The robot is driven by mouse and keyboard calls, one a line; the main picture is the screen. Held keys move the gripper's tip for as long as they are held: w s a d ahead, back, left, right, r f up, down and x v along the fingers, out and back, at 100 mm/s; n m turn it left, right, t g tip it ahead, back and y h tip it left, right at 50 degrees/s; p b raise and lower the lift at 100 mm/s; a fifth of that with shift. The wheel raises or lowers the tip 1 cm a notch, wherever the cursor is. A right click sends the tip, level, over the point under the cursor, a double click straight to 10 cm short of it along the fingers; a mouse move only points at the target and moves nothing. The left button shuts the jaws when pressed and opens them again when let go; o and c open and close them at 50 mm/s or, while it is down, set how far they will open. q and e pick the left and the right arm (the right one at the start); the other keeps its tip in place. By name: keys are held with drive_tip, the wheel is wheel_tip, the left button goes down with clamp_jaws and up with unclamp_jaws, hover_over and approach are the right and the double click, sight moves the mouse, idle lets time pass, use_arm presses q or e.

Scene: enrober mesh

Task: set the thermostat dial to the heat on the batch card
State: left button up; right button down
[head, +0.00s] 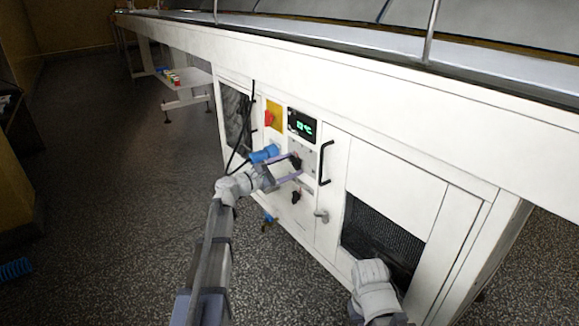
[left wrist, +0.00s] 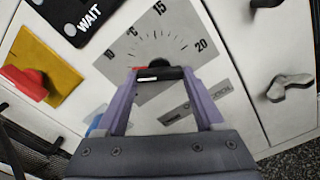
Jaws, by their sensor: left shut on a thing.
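The thermostat dial's black knob (head: 296,160) is on the white cabinet front. In the left wrist view the knob (left wrist: 160,73) shows a red-and-white mark at its left part, and its dial plate (left wrist: 178,28) carries a tick scale with 15 and 20 readable. My left gripper (head: 297,169) is shut on the knob, one finger on each side; it also shows in the left wrist view (left wrist: 161,76). The fingers hide part of the plate, and I cannot tell the exact setting. A green display (head: 302,124) sits above; its digits are too small to read surely. I cannot make out a batch card.
A red switch (head: 269,117) on a yellow plate is left of the display. A second black knob (head: 295,197) sits below the dial. A black door handle (head: 325,163) and a grey latch (head: 321,216) stick out at the right. The word WAIT (left wrist: 88,18) shows on a black panel.

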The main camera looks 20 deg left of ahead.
use_arm(q)
drive_tip(key=n, duration=0.6)
drive_tip(key=shift+s, duration=0.1)
drive_tip(key=shift+d+n, duration=0.1)
drive_tip(key=shift+n, duration=0.3)
idle(0.3)
drive_tip(key=o, duration=1.4)
drive_tip(key=shift+v, duration=3.95)
drive_tip(key=shift+f, duration=0.1)
